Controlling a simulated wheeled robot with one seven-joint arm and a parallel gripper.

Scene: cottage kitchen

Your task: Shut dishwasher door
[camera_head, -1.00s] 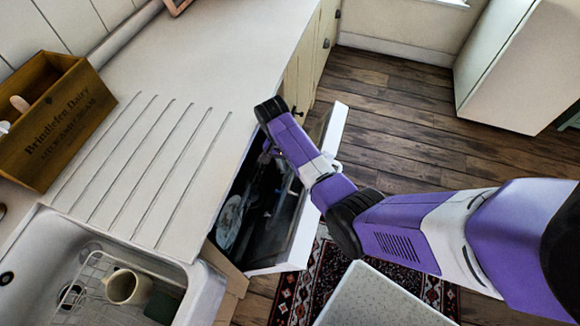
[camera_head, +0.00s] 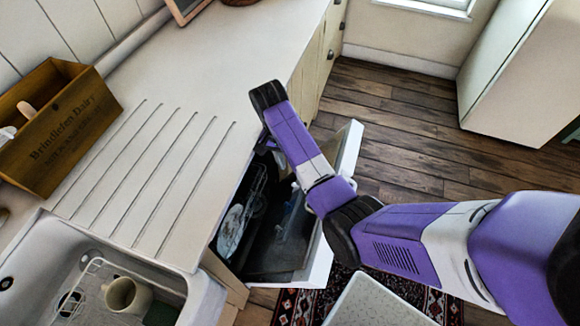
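The dishwasher door (camera_head: 318,262) is partly open under the counter; its white edge runs from lower left up to the right. Its dark inner side faces the dishwasher interior (camera_head: 262,205), where a rack (camera_head: 232,228) with dishes shows. My purple and white arm reaches over the door from the right, and its wrist lies above the opening near the counter edge.
The counter (camera_head: 210,70) with drainer grooves is at left, with a wooden box (camera_head: 65,130) on it. A sink (camera_head: 60,255) holds a mug (camera_head: 127,294). Wooden floor (camera_head: 400,125) is open beyond the door. A patterned rug (camera_head: 300,305) lies below.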

